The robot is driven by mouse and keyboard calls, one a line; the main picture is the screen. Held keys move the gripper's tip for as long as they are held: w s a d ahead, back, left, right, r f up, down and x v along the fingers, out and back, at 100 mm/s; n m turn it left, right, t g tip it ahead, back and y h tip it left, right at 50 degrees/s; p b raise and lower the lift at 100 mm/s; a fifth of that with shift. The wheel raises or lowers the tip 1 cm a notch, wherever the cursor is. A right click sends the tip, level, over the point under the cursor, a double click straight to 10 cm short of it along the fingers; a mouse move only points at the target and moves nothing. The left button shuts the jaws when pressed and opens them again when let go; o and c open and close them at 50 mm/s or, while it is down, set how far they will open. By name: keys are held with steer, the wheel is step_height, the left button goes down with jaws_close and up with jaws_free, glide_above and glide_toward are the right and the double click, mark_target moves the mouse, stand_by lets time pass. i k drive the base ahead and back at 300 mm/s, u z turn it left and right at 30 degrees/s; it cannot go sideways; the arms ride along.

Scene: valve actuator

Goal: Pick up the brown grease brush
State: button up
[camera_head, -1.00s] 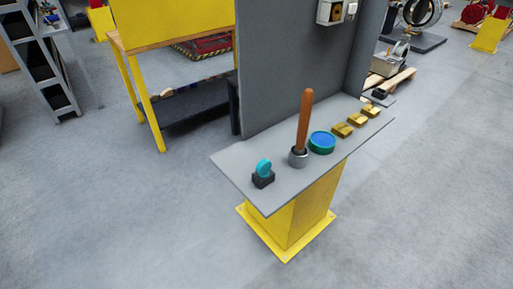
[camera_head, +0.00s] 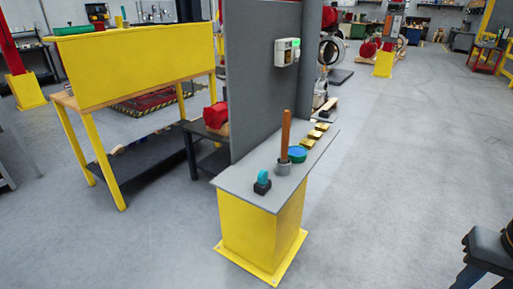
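The brown grease brush (camera_head: 285,133) stands upright in a small grey cup (camera_head: 284,168) on the grey shelf top (camera_head: 235,181) of a yellow pedestal (camera_head: 249,229). Its long brown handle points up; its lower end is hidden in the cup. A teal round piece on a dark block (camera_head: 263,183) sits in front of it, near the shelf's front edge. A blue-green round tin (camera_head: 297,154) is just behind and right of the cup.
A grey upright panel (camera_head: 262,80) with a white box (camera_head: 287,52) borders the shelf at the back left. Several brass blocks (camera_head: 314,134) lie farther along the shelf. A yellow workbench (camera_head: 140,65) stands left. Grey floor (camera_head: 390,180) is open on the right; a dark stool-like object (camera_head: 490,248) stands lower right.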

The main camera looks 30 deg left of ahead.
mark_target(286, 126)
steer(key=u, duration=1.6)
